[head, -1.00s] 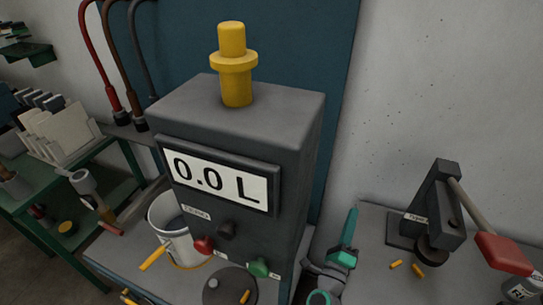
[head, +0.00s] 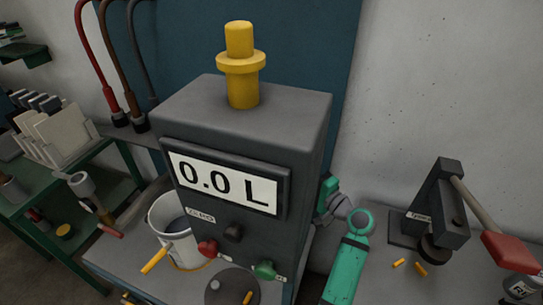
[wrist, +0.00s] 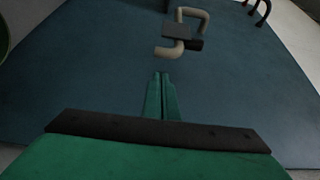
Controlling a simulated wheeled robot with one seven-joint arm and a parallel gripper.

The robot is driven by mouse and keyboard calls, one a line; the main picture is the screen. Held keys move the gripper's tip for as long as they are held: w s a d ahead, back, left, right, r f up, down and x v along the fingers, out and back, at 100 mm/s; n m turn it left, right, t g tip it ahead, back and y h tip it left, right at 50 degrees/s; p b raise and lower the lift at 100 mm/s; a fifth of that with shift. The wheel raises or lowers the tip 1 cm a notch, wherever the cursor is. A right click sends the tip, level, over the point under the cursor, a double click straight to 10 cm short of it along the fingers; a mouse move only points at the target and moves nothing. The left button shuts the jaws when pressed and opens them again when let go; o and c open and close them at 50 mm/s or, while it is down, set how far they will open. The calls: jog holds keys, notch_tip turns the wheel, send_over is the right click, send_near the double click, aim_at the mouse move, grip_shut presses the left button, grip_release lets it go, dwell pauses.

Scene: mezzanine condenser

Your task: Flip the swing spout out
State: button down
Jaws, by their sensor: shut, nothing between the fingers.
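A tan bent tube (wrist: 191,12) with a dark block at its middle shows at the top of the wrist view, against a blue panel. It looks like the swing spout, but I cannot be sure. My gripper (wrist: 162,76) has its two green fingers together and empty. In the wrist picture the fingertips lie just below the tube's lower end, with a visible gap. In the head view the tube does not show, and my arm reaches behind the right side of the grey dispenser box (head: 240,115), which hides the gripper.
The dispenser has a "0.0 L" display (head: 222,183) and a yellow top fitting (head: 241,75). A white bucket (head: 174,225) stands at its left. A lever press (head: 440,210) with a red handle stands on the right bench. The blue panel (wrist: 85,75) is behind.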

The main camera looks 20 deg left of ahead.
jog(key=x, duration=1)
jog(key=shift+w, duration=0.1)
dwell(0.4)
